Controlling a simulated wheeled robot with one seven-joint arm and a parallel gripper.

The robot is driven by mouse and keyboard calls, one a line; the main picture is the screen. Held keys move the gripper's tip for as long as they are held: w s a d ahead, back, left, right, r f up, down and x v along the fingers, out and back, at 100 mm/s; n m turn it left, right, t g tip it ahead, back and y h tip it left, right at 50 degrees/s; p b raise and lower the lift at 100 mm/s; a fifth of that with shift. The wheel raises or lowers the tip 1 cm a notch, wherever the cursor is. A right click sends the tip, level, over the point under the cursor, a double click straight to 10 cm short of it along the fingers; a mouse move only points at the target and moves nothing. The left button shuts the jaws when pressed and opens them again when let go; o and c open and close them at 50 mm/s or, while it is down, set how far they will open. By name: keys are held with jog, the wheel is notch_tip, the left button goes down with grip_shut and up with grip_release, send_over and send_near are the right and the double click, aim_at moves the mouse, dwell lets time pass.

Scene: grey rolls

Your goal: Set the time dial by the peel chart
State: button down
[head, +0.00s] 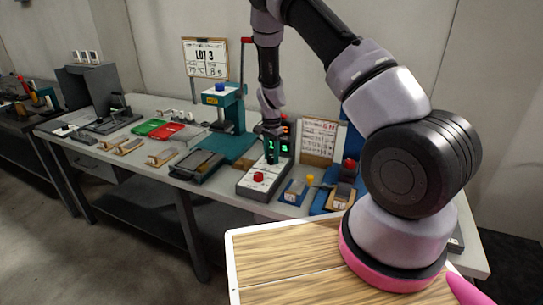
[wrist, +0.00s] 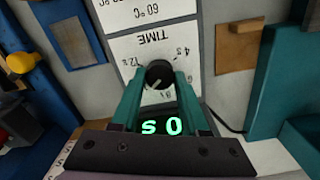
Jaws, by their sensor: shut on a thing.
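My gripper (wrist: 160,80) is shut on the black time dial (wrist: 158,72). The dial sits on a white panel marked TIME (wrist: 152,37), upside down in the wrist view, with numbers around it. A pale mark shows on the dial, but its exact reading is unclear. Below it a green display (wrist: 162,126) shows a 0 and an s. In the head view my gripper (head: 271,152) is at the dark control box behind the red button. A clipboard with a red-marked table (head: 318,140), likely the peel chart, stands right of it; its entries are too small to read.
A LOT 3 sign (head: 206,58) stands behind the teal press (head: 222,100). A grey base with a red button (head: 258,177), small blue-based fixtures (head: 293,191) and a dark tray (head: 197,166) lie near the bench front. Green (head: 148,127) and red trays (head: 168,131) lie left.

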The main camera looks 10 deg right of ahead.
aim_at(272, 158)
jog(key=shift+m, duration=0.8)
jog(key=shift+c, duration=2)
grip_release()
jog(key=shift+r, duration=0.1)
notch_tip(272, 158, up, 11)
